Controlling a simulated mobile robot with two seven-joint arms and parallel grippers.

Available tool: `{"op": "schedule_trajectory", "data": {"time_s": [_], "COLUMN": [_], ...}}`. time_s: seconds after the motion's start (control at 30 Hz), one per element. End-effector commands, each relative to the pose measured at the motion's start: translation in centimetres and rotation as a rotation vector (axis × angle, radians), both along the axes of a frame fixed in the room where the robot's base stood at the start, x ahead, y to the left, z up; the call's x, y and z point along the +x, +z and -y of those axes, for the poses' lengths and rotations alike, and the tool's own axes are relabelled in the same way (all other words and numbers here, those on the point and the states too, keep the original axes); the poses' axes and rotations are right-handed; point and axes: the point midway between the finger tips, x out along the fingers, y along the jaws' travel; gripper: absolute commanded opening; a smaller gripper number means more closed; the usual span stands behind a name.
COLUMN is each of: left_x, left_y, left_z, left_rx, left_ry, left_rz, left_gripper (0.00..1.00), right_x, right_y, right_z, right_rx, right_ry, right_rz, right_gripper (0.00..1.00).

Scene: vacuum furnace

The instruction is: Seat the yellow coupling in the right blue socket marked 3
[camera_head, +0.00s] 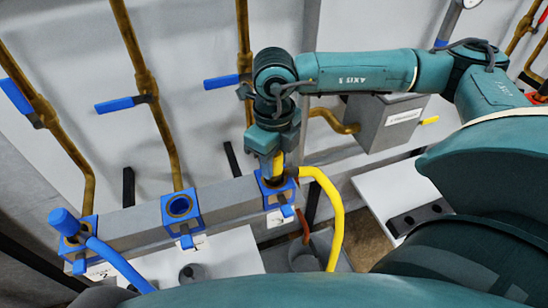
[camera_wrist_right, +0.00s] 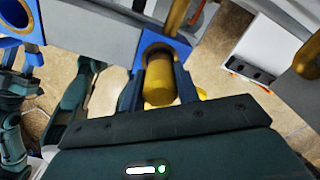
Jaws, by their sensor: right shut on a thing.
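The yellow coupling (camera_head: 278,163) is in my right gripper (camera_head: 274,160), whose jaws are shut on it. It stands roughly upright at the right blue socket (camera_head: 279,194), with its lower end at or in the socket mouth. How deep it sits cannot be told. In the right wrist view the coupling (camera_wrist_right: 158,86) shows as a yellow cylinder between the fingers (camera_wrist_right: 158,92), against the blue socket (camera_wrist_right: 178,50). A yellow hose (camera_head: 334,205) bends away to the right. The number on the right socket's tag is not readable. My left gripper is not seen.
The middle blue socket (camera_head: 181,207) is empty. Brass pipes with blue lever handles (camera_head: 122,104) run up the wall behind. A grey box (camera_head: 392,125) is behind my right arm.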

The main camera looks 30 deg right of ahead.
Motion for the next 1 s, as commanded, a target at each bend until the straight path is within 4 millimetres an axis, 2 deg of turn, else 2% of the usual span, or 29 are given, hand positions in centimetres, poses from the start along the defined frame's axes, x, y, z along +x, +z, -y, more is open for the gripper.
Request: {"op": "schedule_trajectory", "data": {"time_s": [0.43, 1.0], "left_x": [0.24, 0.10], "left_y": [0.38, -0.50], "left_z": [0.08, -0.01], "left_rx": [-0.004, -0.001], "left_ry": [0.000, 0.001], "left_rz": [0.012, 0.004], "left_gripper": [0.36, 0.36], "right_x": [0.02, 0.02], "right_y": [-0.14, -0.48], "right_z": [-0.02, -0.03], "right_rx": [0.000, 0.000], "right_ry": [0.000, 0.000], "right_rz": [0.001, 0.001], "right_gripper": [0.01, 0.01]}}
